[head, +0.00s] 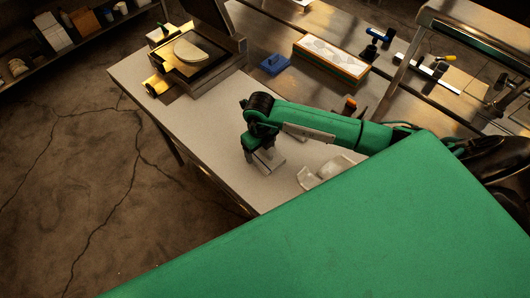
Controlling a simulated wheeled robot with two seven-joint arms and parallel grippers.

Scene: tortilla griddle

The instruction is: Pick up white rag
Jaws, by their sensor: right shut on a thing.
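My right gripper (262,164) reaches in from the right and points down at the pale worktable (190,130). It is shut on a small, pale, cloth-like piece (271,158), which looks like the white rag. The fingers partly hide it, and it is low over or on the table; I cannot tell whether it touches. A separate white, crumpled-looking item (323,173) lies to the right of the gripper, partly cut off by a large green panel in front. My left gripper does not show.
A press or griddle with a pale round piece (190,50) stands at the table's far left end. Behind are a blue item (274,64), a wood-edged tray (331,62) and a metal rack (440,40). The table's left middle is clear.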

